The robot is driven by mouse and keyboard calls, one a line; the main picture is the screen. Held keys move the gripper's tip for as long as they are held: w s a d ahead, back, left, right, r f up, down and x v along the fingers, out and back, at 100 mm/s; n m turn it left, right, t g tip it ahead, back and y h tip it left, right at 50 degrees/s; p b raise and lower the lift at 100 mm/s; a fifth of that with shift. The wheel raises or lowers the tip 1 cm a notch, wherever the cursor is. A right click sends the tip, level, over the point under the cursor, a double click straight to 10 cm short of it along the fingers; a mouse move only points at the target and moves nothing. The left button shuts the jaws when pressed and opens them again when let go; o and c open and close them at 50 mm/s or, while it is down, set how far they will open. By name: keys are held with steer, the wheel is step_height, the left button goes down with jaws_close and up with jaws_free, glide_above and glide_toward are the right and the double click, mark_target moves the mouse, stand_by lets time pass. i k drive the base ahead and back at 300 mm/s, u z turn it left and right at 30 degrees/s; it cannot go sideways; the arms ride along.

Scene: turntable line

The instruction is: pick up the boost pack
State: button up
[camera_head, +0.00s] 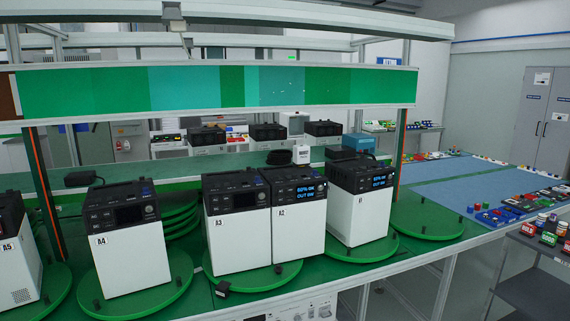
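No thing in view can be clearly identified as the boost pack. Several white units with black tops stand on green round turntables along the bench in the camera_head view. They include A4 (130,262), A3 (240,245), A2 (299,228) and a right-hand unit (357,222) whose label is too small to read surely. Unit A5 (16,270) is cut off by the left edge. My gripper is not in view.
An empty turntable (428,219) lies at the right end of the bench. A small black object (222,288) lies by A3's base. A blue-topped table (440,180) with many small coloured parts is at right, beside a dark shelf cart (532,290). A green panel (200,90) spans above the bench.

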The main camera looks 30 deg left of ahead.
mark_target(302, 152)
steer(key=z, duration=0.45)
steer(key=k, duration=0.25)
steer(key=u, duration=2.3)
steer(key=i, duration=1)
steer(key=u, duration=0.05)
steer(key=k, duration=0.3)
steer(key=u, duration=0.1)
